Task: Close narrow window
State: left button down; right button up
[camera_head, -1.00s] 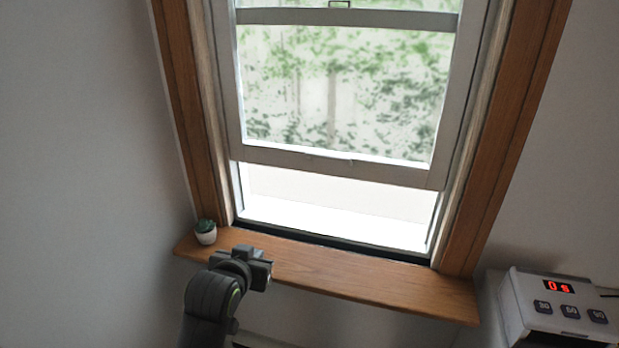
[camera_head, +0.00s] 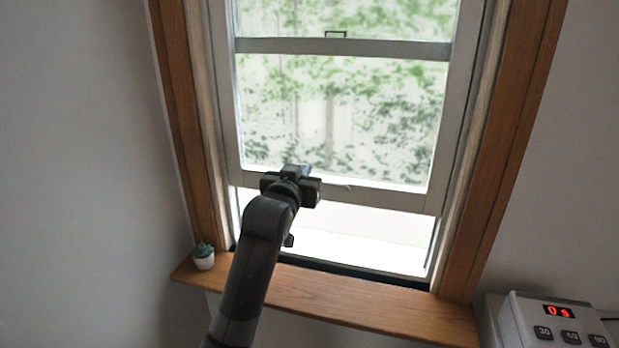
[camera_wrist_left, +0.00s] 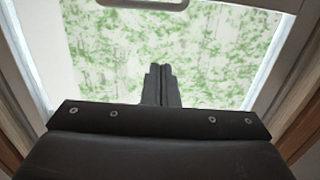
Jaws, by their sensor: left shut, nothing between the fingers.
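The narrow window has a grey sliding sash, whose bottom rail (camera_head: 390,197) is raised above the wooden sill (camera_head: 350,303). A bright open gap shows between rail and sill. In the head view my left gripper (camera_head: 297,170) overlaps the left-middle part of this rail; I cannot tell whether it touches. In the left wrist view the fingers (camera_wrist_left: 161,70) are shut and empty, pointing toward the glass (camera_wrist_left: 220,60). A rail with a handle (camera_wrist_left: 143,3) crosses the top of that view. My left arm hides part of the rail, gap and sill. My right gripper is not in view.
A small potted succulent (camera_head: 203,257) stands on the sill's left end. A white box (camera_head: 555,322) with a red display and buttons is at the lower right. Wooden trim (camera_head: 510,140) frames the window. The sill right of my arm is clear.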

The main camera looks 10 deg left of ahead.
pick_arm(q)
jog(key=w+f+p, duration=0.1)
jog(key=w+f, duration=0.3)
jog(key=w, duration=0.1)
dwell(0.3)
jog(key=shift+w+d+f, duration=0.1)
notch_tip(320, 180, down, 21)
jog(key=b, duration=0.9)
